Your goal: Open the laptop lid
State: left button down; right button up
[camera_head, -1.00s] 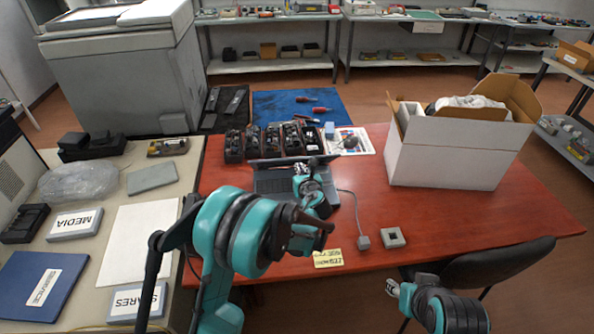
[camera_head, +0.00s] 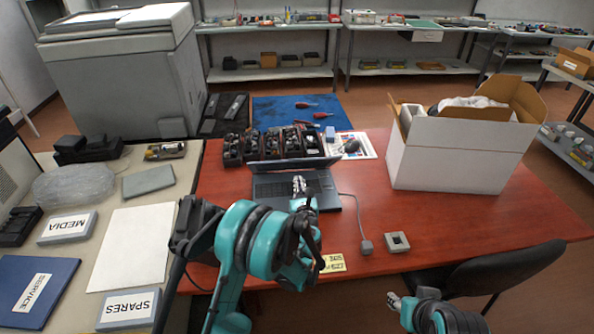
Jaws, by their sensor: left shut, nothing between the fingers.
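The dark grey laptop (camera_head: 272,188) sits on the red table, with its keyboard base showing. Its lid (camera_head: 290,165) stands raised along the back edge and shows as a narrow, foreshortened strip. My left gripper (camera_head: 299,186) is shut and empty over the right half of the base, in front of the lid. My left arm hides part of the laptop's front edge. My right gripper (camera_head: 393,300) is low at the bottom, off the table's front edge, far from the laptop; its fingers are too small to read.
Several black toner cartridges (camera_head: 268,146) stand close behind the lid. A white open box (camera_head: 450,155) takes up the table's right side. A small grey block (camera_head: 397,241) and a yellow note (camera_head: 333,263) lie near the front edge.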

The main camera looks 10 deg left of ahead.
aim_at(296, 160)
pick_arm(q)
jog(key=shift+w+a+r+b, duration=0.25)
jog(key=shift+w+r, duration=0.2)
jog(key=shift+w, duration=0.35)
jog(key=shift+w+a+r+b, duration=0.1)
jog(key=shift+w+a+r, duration=0.1)
jog(key=shift+w+r, duration=0.45)
jog(key=shift+w+a+r+b, duration=0.2)
jog(key=shift+w+a+r, duration=0.05)
jog(key=shift+w, duration=0.75)
pick_arm(e)
jog(key=shift+f, duration=0.65)
